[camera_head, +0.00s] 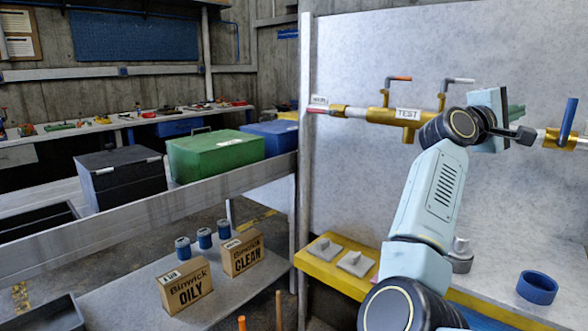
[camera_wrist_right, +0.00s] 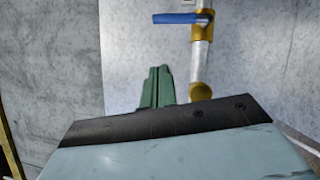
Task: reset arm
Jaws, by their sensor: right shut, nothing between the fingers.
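My right arm reaches up in the head view, in front of the pale wall panel. My right gripper (camera_head: 515,112) has green fingers and is near the brass pipe with the TEST label (camera_head: 408,114). In the right wrist view the green fingers (camera_wrist_right: 157,87) stand side by side, shut with nothing between them. A pipe with a blue-handled valve (camera_wrist_right: 190,18) is to the right of the fingers there. The blue valve handle (camera_head: 568,118) also shows in the head view, right of the gripper. I cannot tell whether the gripper touches the pipe. My left gripper is not in view.
A blue ring (camera_head: 537,288) lies on the bench at the lower right. Two grey plates (camera_head: 355,263) sit on a yellow-edged block. A green box (camera_head: 215,155) and a black box (camera_head: 122,178) are behind.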

